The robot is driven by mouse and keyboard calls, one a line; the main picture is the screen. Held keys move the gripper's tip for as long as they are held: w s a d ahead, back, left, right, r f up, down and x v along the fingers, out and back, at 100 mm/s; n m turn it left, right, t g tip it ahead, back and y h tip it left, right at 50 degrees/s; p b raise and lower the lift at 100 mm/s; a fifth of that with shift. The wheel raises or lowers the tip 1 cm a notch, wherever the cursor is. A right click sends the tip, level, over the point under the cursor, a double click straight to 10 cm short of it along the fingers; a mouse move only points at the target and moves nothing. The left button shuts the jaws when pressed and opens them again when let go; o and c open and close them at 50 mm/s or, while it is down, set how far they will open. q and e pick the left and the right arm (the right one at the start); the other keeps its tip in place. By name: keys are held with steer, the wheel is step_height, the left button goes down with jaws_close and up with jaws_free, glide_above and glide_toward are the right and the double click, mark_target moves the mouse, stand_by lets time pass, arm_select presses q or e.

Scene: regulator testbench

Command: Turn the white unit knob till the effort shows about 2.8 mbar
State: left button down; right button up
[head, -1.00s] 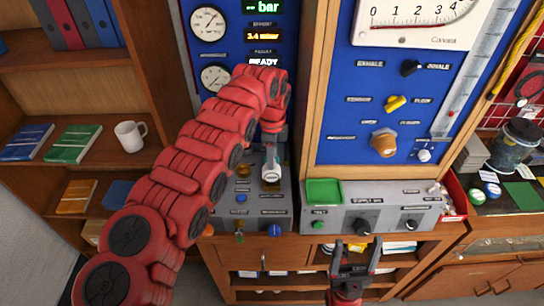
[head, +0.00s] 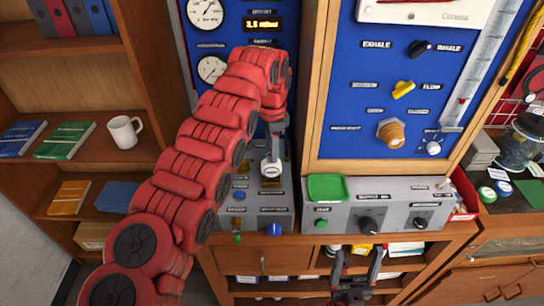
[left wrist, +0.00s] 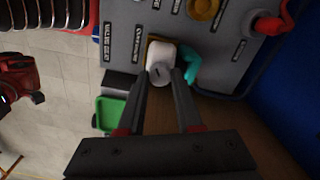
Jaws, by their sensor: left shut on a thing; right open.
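The white unit knob (head: 271,168) stands at the grey bench unit (head: 283,216) below the blue panel. My left gripper (head: 272,155) reaches down to it from above and is shut on it. In the left wrist view the white knob (left wrist: 161,58) sits between the two fingertips (left wrist: 160,78), with its grey end showing. The effort display (head: 262,23) has small amber digits that look like 3.5 mbar, but the first digit is not certain. My right gripper (head: 355,268) is open and empty, low in front of the bench.
A green tray (head: 327,187) lies on the grey supply unit (head: 380,200) to the right. A blue knob (head: 274,229) is near the white one. A white mug (head: 125,131) stands on the left shelf.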

arm_select(q)
steer(key=n+b, duration=0.1)
steer(key=n, duration=0.3)
steer(key=shift+n+b, duration=0.65)
steer(key=shift+n, duration=2.15)
steer(key=c, duration=0.6)
jaws_free()
steer(key=shift+o, duration=0.2)
step_height(320, 180, up, 18)
steer(key=p, duration=1.7)
steer(key=shift+f, duration=0.25)
